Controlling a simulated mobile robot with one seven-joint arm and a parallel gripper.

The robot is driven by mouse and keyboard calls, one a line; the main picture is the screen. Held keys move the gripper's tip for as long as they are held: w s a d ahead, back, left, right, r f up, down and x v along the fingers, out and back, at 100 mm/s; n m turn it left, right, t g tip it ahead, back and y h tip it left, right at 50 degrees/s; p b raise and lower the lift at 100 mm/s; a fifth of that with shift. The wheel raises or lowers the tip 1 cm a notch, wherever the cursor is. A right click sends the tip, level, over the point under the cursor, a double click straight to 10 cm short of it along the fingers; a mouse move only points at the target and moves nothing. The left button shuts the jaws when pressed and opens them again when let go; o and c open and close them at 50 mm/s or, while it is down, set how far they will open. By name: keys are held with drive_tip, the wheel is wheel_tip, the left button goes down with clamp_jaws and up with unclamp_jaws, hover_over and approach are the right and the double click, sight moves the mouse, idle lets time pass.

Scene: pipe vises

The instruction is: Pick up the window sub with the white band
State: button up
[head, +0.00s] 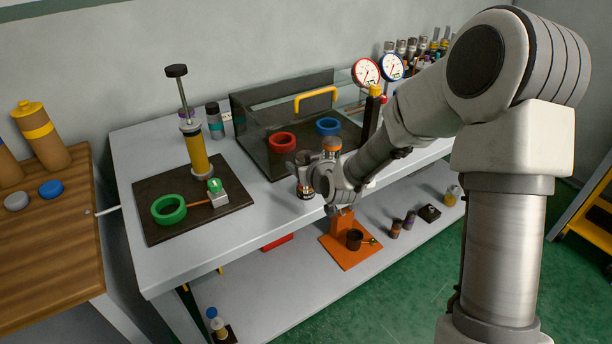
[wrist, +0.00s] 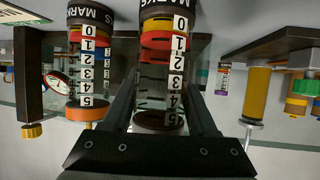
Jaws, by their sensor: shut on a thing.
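My gripper (head: 322,178) is shut on a clear window sub (wrist: 155,90) at the front edge of the white bench. I cannot tell whether the held sub touches the bench.
A clear-walled case (head: 262,155) with red and blue rings is behind. A dark board (head: 165,232) with a green ring and yellow cylinder lies left. Two gauges (head: 366,72) and several tools stand at the back right. An orange stand (head: 345,252) is on the lower shelf.

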clamp_jaws()
drive_tip(key=shift+r, duration=0.1)
